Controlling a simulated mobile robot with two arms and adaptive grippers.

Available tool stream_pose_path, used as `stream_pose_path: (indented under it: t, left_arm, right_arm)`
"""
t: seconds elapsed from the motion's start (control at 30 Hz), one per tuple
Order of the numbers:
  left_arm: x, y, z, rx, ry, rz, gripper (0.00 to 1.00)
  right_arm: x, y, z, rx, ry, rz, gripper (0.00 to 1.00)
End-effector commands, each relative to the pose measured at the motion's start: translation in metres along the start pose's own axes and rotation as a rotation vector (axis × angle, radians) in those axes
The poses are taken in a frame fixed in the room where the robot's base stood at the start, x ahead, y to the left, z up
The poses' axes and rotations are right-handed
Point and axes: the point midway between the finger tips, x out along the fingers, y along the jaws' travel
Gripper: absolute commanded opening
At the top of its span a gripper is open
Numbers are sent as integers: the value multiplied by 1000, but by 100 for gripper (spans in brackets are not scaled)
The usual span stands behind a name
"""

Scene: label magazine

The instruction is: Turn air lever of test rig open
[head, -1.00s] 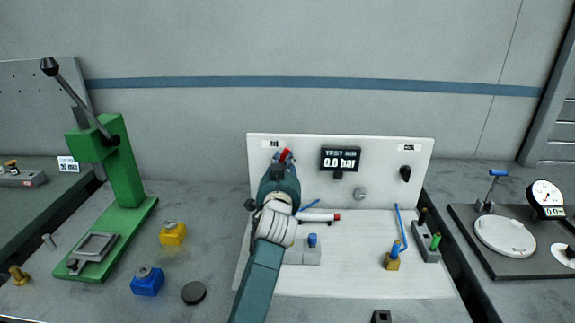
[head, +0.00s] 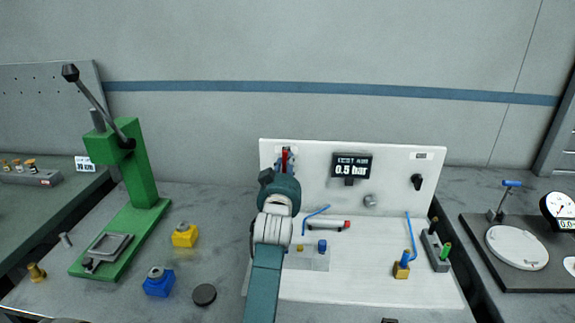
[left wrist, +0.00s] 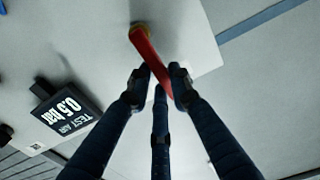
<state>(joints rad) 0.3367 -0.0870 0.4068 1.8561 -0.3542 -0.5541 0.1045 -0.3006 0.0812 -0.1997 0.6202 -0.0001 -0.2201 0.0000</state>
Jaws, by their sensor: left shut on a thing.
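The test rig (head: 400,190) is a white upright panel with a white base plate. Its black display (head: 352,166) reads 0.5 bar and shows in the left wrist view (left wrist: 66,112) too. The red air lever (head: 285,157) is at the panel's upper left and stands nearly upright. In the left wrist view the lever (left wrist: 150,58) runs from a brass pivot (left wrist: 143,32) down between my fingertips. My left gripper (head: 284,168) is shut on the lever; its fingers (left wrist: 160,78) show on either side of it. My right gripper is not in view.
A black knob (head: 417,182) and a grey round knob (head: 370,200) are on the panel. Blue tubing (head: 412,238) and small fittings stand on the base plate. A green press (head: 137,190), yellow block (head: 185,236) and blue block (head: 158,282) are left; a dial gauge stand (head: 517,247) is right.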

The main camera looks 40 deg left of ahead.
Motion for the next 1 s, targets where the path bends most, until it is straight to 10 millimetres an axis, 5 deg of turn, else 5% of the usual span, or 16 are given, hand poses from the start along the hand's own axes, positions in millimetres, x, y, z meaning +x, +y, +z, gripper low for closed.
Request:
stream_pose_path:
  t: [0.3,0.33,0.4,0.77,1.0]
  left_arm:
    - [0,0,3,-11,-6,1,0]
    - [0,0,3,-10,-6,1,26]
    - [0,0,2,-9,-5,1,40]
    - [0,0,-4,-6,-1,0,40]
    - [0,0,-45,-7,5,0,40]
  right_arm:
    - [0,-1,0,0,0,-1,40]
    - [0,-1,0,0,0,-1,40]
    - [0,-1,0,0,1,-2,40]
    - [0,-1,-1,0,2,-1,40]
    - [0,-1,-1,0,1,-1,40]
